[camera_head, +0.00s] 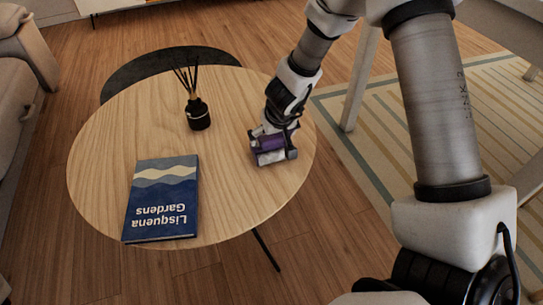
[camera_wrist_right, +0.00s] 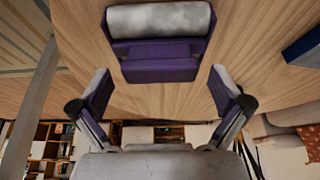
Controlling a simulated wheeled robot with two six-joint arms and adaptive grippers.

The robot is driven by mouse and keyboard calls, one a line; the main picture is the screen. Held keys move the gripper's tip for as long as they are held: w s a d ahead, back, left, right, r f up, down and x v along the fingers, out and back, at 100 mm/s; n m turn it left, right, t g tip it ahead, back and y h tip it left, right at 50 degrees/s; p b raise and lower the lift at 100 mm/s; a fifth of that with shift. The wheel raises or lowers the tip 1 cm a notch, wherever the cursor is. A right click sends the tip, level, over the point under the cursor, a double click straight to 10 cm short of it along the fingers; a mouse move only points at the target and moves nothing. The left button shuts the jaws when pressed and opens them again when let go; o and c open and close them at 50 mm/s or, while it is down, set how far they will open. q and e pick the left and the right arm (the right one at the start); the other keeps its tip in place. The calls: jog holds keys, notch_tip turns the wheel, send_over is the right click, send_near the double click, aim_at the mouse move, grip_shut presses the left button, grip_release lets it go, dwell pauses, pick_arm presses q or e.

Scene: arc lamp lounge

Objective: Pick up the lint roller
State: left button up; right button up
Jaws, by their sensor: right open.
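The lint roller (camera_head: 269,143) lies on the round wooden table (camera_head: 110,140) near its right side. In the right wrist view the lint roller (camera_wrist_right: 160,48) shows as a pale grey roll beside a purple part, lying across the view just beyond the fingertips. My right gripper (camera_head: 273,153) reaches down over it and partly hides it in the head view. In the wrist view the right gripper (camera_wrist_right: 160,80) is open, with a wide empty gap between its fingers. I cannot tell whether a finger touches the roller. My left gripper is not in view.
A dark reed diffuser (camera_head: 198,114) stands on the table left of my right gripper. A blue book (camera_head: 162,198) lies at the front left. Bare wood lies between them and the gripper. A sofa (camera_head: 22,75) is at the left, a striped rug (camera_head: 385,130) at the right.

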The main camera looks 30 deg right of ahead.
jog(key=shift+x, duration=0.8)
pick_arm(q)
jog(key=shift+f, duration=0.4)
pick_arm(e)
jog(key=shift+r, duration=0.15)
